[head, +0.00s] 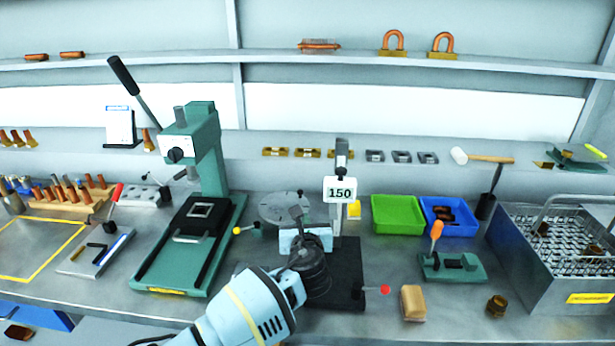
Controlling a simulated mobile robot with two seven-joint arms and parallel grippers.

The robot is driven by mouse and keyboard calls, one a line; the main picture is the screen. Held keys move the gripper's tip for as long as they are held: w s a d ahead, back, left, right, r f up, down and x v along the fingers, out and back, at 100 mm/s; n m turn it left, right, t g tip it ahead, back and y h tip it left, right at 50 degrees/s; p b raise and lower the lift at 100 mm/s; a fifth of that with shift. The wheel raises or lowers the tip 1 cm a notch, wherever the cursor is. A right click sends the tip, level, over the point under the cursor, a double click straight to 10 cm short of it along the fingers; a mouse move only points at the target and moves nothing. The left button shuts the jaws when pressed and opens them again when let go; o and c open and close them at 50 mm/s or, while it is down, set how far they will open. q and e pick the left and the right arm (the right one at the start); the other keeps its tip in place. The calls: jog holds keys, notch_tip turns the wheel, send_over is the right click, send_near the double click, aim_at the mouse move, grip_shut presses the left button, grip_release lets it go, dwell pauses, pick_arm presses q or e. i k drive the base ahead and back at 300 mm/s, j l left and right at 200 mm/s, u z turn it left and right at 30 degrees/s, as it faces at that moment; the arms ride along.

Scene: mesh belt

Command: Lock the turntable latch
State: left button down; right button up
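The turntable (285,207) is a round grey disc with small holes, lying flat on the bench at the centre of the head view. A short lever with a yellow ball knob (237,231) sticks out at its left front; I cannot tell whether it is the latch or how it is set. An arm of mine, seemingly the left, enters from the bottom. Its dark gripper (298,214) is over the turntable's front edge and hides part of it. The fingers are too small and overlapped to show whether they are open. My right gripper is not in view.
A post with a "150" sign (340,190) stands on a dark base just right of my gripper, with a red knob (385,289) beside it. A green press (195,150) stands left. Green (398,213) and blue bins and a wire basket (560,250) are right.

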aim_at(246, 228)
jog(key=k+l, duration=0.15)
jog(key=k, duration=0.85)
